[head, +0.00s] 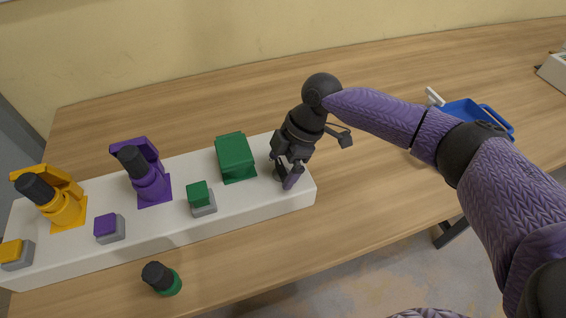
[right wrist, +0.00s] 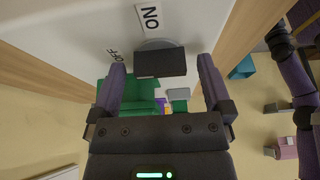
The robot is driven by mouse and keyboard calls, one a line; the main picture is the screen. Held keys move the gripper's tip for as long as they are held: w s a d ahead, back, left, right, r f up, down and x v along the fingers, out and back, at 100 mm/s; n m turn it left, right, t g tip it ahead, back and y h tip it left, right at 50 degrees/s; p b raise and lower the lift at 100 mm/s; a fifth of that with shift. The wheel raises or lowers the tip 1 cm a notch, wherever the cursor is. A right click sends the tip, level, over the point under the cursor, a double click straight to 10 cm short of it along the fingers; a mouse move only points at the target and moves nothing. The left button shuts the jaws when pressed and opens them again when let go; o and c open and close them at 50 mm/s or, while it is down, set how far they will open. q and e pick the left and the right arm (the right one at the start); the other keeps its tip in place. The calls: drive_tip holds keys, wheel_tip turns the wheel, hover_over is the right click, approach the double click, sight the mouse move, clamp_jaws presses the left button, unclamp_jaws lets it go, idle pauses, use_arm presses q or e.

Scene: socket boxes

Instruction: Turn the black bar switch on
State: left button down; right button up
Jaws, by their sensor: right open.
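The black bar switch (right wrist: 160,63) sits on a round grey base on the white box (right wrist: 85,30) in the right wrist view. The ON label (right wrist: 149,17) is just above it in the picture, and the OFF label (right wrist: 115,55) is to its left. My right gripper (right wrist: 163,66) is open, with a purple finger on each side of the bar and visible gaps between. In the head view my right gripper (head: 287,178) points down at the right end of the white box (head: 250,203) and mostly hides the switch. My left gripper is not in view.
The box also bears a green socket (head: 235,157), a purple plug (head: 147,180), a yellow plug (head: 60,205) and small coloured buttons. A black-and-green plug (head: 161,279) lies in front. A blue tray (head: 462,113) is at right. The table behind the box is clear.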

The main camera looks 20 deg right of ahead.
drive_tip(key=c, duration=1.2)
drive_tip(key=shift+r+m+p, duration=0.15)
drive_tip(key=shift+m+p, duration=0.15)
drive_tip(key=shift+p, duration=0.25)
drive_tip(key=shift+c, duration=0.2)
drive_tip(key=m+t+p, duration=0.1)
drive_tip(key=m+p, duration=0.3)
drive_tip(key=p, duration=0.1)
drive_tip(key=m+t+h+p, duration=0.1)
drive_tip(key=m+p, duration=0.3)
drive_tip(key=m+t+h+p, duration=0.1)
drive_tip(key=m+t+p, duration=0.1)
drive_tip(key=m+p, duration=0.2)
drive_tip(key=shift+s+a+p, duration=0.15)
drive_tip(key=shift+s+p, duration=0.05)
drive_tip(key=shift+p, duration=0.6)
drive_tip(key=m+h+p, duration=0.1)
drive_tip(key=m+p, duration=0.1)
drive_tip(key=m, duration=0.1)
drive_tip(key=shift+m+t+h, duration=0.3)
drive_tip(key=shift+m+p, duration=0.3)
drive_tip(key=shift+m, duration=0.2)
drive_tip(key=shift+m+h, duration=0.3)
drive_tip(key=shift+m, duration=0.2)
